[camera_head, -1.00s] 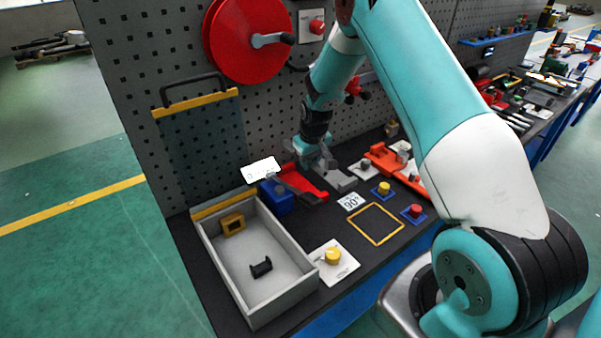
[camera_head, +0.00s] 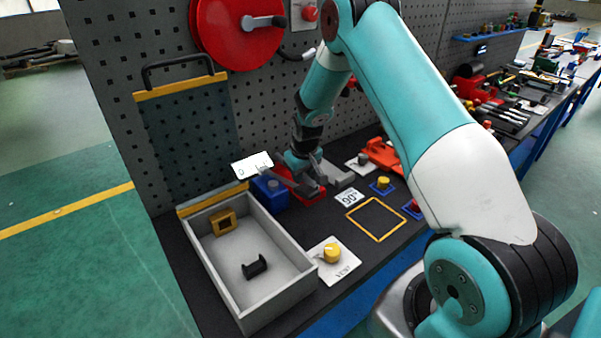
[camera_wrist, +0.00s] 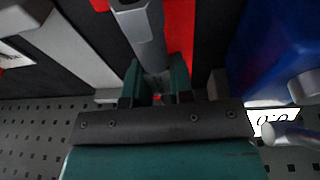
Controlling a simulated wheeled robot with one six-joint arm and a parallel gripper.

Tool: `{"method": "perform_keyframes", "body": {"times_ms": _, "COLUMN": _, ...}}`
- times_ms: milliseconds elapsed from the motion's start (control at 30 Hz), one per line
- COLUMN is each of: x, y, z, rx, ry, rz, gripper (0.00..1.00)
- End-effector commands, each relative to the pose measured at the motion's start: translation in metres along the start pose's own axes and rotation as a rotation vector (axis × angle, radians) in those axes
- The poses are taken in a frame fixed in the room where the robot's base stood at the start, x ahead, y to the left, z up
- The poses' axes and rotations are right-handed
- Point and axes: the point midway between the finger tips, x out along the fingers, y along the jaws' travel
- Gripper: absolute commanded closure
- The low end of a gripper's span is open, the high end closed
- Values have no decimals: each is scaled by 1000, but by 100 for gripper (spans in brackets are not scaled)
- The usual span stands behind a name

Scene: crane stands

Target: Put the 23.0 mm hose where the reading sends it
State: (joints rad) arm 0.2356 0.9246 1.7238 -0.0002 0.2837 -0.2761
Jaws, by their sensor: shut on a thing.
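I cannot pick out a hose in either view. My gripper (camera_head: 300,168) is low over the bench, at a red fixture (camera_head: 312,195) beside a blue block (camera_head: 270,193). In the wrist view my gripper's teal fingers (camera_wrist: 158,85) are shut on a grey bar (camera_wrist: 143,28) that lies over the red fixture (camera_wrist: 181,35). The fingers hide the gripped end. A white display (camera_head: 252,165) stands by the blue block; its reading is too small to read surely. The display also shows partly in the wrist view (camera_wrist: 272,118).
A grey tray (camera_head: 292,252) holds a brown-yellow block (camera_head: 224,223) and a black piece (camera_head: 255,266). A yellow knob (camera_head: 332,254) sits on a white card. A yellow square outline (camera_head: 376,219) is empty. A pegboard wall (camera_head: 110,60) stands close behind.

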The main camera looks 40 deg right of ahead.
Motion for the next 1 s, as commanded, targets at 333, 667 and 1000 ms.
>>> {"method": "perform_keyframes", "body": {"times_ms": 333, "x": 5, "y": 0, "z": 1, "rx": 1, "ry": 2, "rz": 1, "gripper": 100}}
{"method": "perform_keyframes", "body": {"times_ms": 667, "x": 5, "y": 0, "z": 1, "rx": 1, "ry": 1, "rz": 0, "gripper": 48}}
{"method": "perform_keyframes", "body": {"times_ms": 1000, "x": -23, "y": 0, "z": 0, "rx": 1, "ry": 5, "rz": 1, "gripper": 48}}
